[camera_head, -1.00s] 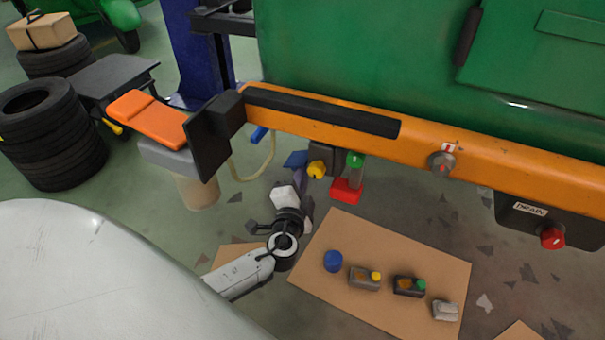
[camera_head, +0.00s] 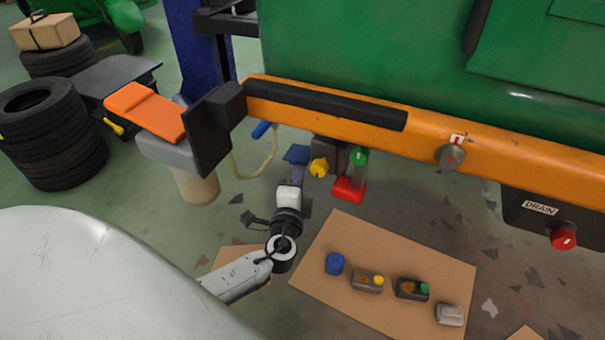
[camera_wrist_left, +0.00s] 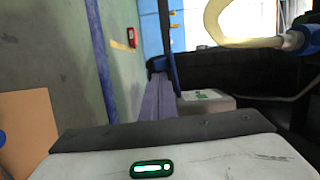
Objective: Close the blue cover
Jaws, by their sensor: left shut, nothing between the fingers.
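The blue cover (camera_head: 297,153) is a small flat flap under the orange beam, left of a yellow cap (camera_head: 319,167). My left gripper (camera_head: 298,173) reaches up from below, and its shut, empty purple-grey fingers end just under the cover. I cannot tell whether they touch it. In the left wrist view the shut fingers (camera_wrist_left: 156,90) point away from me, with a narrow blue edge (camera_wrist_left: 170,70) close beside their tips that seems to be the cover. My right gripper is not in view.
A green-topped bottle (camera_head: 358,158) in a red base hangs right of the cap. A yellowish hose (camera_head: 268,163) hangs at left, below a black end plate (camera_head: 210,130). Below, a cardboard sheet (camera_head: 420,255) holds a blue can (camera_head: 335,263) and small containers.

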